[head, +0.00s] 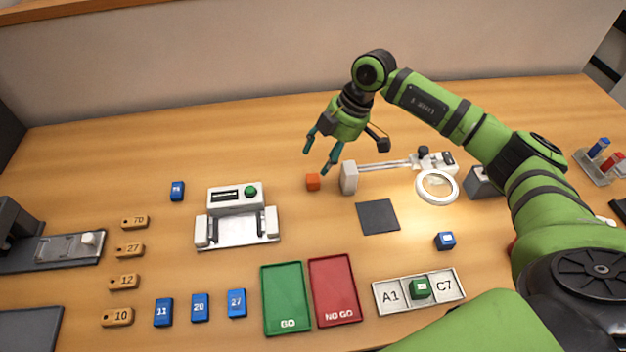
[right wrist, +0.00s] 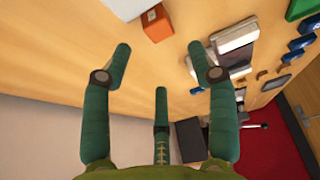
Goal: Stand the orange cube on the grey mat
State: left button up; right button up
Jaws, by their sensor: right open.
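The grey mat (head: 378,217) lies flat and bare on the table, to the right of the cube and nearer to me. My right gripper (head: 317,160) is open and empty, above and a little behind the cube. Its spread fingers (right wrist: 160,65) show in the right wrist view with nothing between them. My left gripper is not in view.
A white device with a green button (head: 236,212) is left of the cube. A blue cube (head: 445,240) sits right of the mat. Green (head: 286,298) and red (head: 334,290) trays lie in front.

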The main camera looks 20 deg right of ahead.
aim_at(314, 178)
jog(key=shift+m, duration=0.4)
jog(key=p+x, duration=0.1)
jog(key=x, duration=0.1)
jog(key=p+x, duration=0.1)
jog(key=x, duration=0.3)
jog(key=shift+s+d+f+p, duration=0.2)
jog(key=shift+s+p, duration=0.1)
jog(key=shift+p, duration=0.1)
jog(key=shift+w+a+f, duration=0.15)
jog(key=shift+f, duration=0.3)
jog(key=c, duration=0.8)
jog(key=shift+c, duration=0.2)
